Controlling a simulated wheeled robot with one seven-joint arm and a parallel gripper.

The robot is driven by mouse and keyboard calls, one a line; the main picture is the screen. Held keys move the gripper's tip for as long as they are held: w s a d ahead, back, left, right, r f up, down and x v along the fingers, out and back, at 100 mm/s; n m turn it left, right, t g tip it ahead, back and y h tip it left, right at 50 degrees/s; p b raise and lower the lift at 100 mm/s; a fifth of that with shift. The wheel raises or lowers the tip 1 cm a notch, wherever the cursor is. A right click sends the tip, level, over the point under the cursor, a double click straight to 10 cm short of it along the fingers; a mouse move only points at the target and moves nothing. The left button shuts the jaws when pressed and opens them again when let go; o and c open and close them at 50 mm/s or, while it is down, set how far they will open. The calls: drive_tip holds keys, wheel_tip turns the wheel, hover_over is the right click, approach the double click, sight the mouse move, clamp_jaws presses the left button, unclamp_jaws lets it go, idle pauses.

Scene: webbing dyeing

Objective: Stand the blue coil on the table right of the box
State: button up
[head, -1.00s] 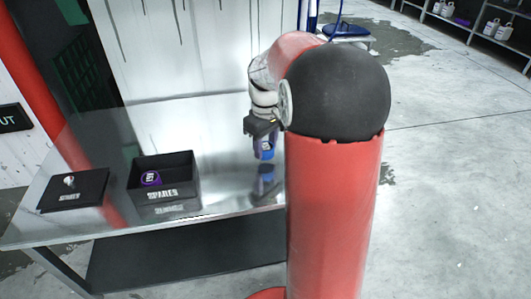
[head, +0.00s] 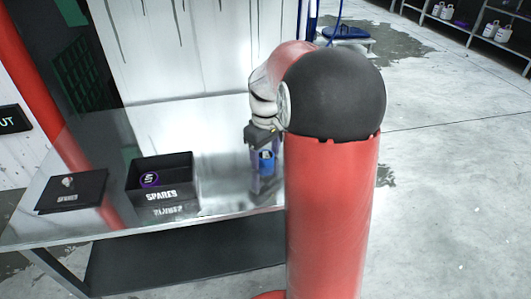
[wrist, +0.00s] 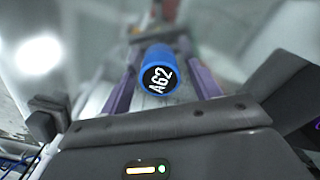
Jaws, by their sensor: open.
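My gripper (head: 264,172) points down around the coil. In the wrist view its two purple fingers (wrist: 160,68) are open, one on each side of the coil, with a gap showing on both sides. My arm hides some of the table to the right.
A purple coil (head: 149,180) lies inside the open box. A black lid with a knob (head: 72,190) lies on the table to the left. Bare tabletop shows between the box and the gripper. A white panel stands behind the table.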

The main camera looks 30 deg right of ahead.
sight(266, 154)
wheel_tip(266, 154, up, 11)
drive_tip(key=p, duration=0.3)
drive_tip(key=s+a+r+m+t, duration=0.2)
drive_tip(key=s+a+r+t, duration=0.15)
drive_tip(key=s+a, duration=0.6)
drive_tip(key=s+a+f+m+t, duration=0.1)
drive_tip(key=s+a+f+t, duration=0.1)
drive_tip(key=s, duration=0.9)
drive_tip(key=shift+a+f+m, duration=0.3)
drive_tip(key=shift+a+f, duration=0.4)
drive_tip(key=shift+a, duration=0.45)
